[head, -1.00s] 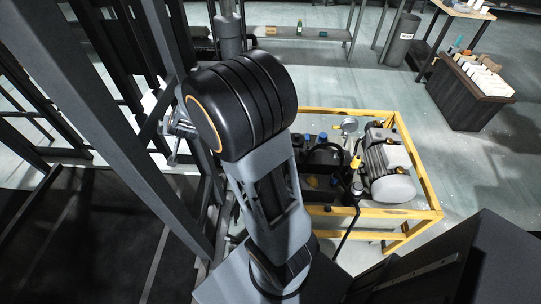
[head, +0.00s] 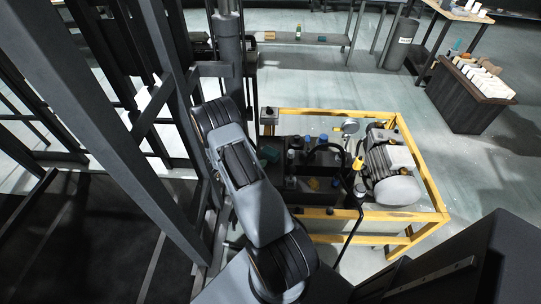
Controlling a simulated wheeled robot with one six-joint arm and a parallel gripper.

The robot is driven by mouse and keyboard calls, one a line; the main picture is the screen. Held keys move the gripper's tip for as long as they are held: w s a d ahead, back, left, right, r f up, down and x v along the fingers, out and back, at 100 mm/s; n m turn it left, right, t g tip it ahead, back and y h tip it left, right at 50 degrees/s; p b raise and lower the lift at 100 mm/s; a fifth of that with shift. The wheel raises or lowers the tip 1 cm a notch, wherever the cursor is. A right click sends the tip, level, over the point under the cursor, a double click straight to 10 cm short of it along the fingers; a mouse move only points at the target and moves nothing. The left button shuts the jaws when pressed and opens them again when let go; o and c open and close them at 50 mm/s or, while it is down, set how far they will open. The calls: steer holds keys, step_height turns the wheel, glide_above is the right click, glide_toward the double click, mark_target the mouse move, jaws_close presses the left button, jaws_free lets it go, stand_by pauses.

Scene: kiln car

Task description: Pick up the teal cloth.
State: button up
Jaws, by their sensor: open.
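A small dark teal patch (head: 269,154) shows at the left end of the yellow-framed machine stand, just right of my arm. It may be the teal cloth, but it is too dark and small to be sure. A tiny teal spot (head: 322,38) also shows on the low grey bench at the back, too small to identify. My arm rises from the bottom middle and leans up to the left. My gripper is not visible in this view.
The yellow stand (head: 345,212) holds a grey motor (head: 388,165), hoses and several blue-capped parts. Dark steel posts (head: 118,120) stand close on the left. A dark crate of pale blocks (head: 468,98) stands at the right. Pale floor between is clear.

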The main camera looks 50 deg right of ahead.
mark_target(270, 152)
steer(key=shift+x, duration=5.15)
steer(key=shift+w, duration=0.2)
steer(key=shift+c, duration=0.5)
steer(key=c, duration=0.5)
steer(key=shift+r, duration=0.15)
